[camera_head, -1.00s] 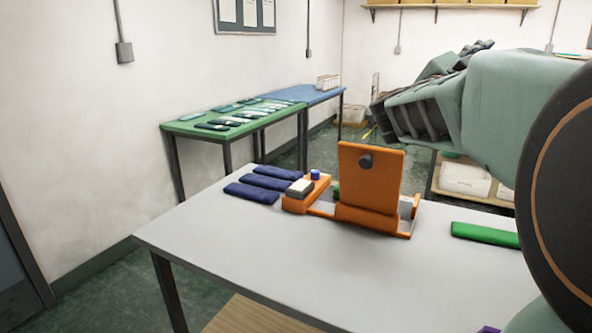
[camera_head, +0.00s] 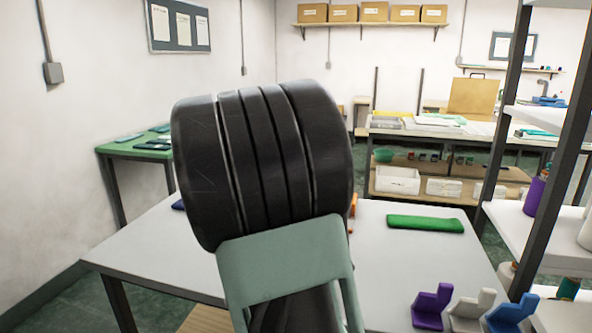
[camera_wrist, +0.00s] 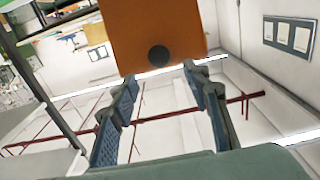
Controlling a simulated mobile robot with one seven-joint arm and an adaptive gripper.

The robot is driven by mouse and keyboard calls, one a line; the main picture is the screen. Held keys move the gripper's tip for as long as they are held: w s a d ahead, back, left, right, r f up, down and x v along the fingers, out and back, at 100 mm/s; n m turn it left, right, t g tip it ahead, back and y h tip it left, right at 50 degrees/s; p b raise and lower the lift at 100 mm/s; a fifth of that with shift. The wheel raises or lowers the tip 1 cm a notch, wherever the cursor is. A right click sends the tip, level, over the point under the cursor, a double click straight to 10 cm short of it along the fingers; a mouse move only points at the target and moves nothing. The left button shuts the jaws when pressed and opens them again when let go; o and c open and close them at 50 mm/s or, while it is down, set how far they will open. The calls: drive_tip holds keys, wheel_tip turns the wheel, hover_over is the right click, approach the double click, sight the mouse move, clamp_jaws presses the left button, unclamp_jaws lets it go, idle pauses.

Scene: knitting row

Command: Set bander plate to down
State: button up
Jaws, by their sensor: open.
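The bander's orange plate (camera_wrist: 130,28) fills the upper middle of the wrist view, with a dark round knob (camera_wrist: 160,59) near its lower edge there. My gripper (camera_wrist: 161,78) is open and empty. Its two blue-grey fingertips lie on either side of the knob in the picture, a little below it; I cannot tell how far off in depth. In the head view my dark arm link hides nearly all of the bander; only a thin orange sliver (camera_head: 353,205) shows at its right edge. The plate's tilt cannot be judged now.
The bander stands on a grey-white table (camera_head: 135,255). A green strip (camera_head: 426,223) lies at the back right. Purple (camera_head: 432,306), grey (camera_head: 471,309) and blue (camera_head: 511,313) holders stand at the front right. A shelf rack (camera_head: 525,205) rises at the right.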

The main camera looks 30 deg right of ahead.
drive_tip(key=x, duration=0.8)
drive_tip(key=shift+w+d, duration=0.2)
drive_tip(key=shift+d, duration=0.1)
drive_tip(key=shift+c, duration=0.4)
clamp_jaws()
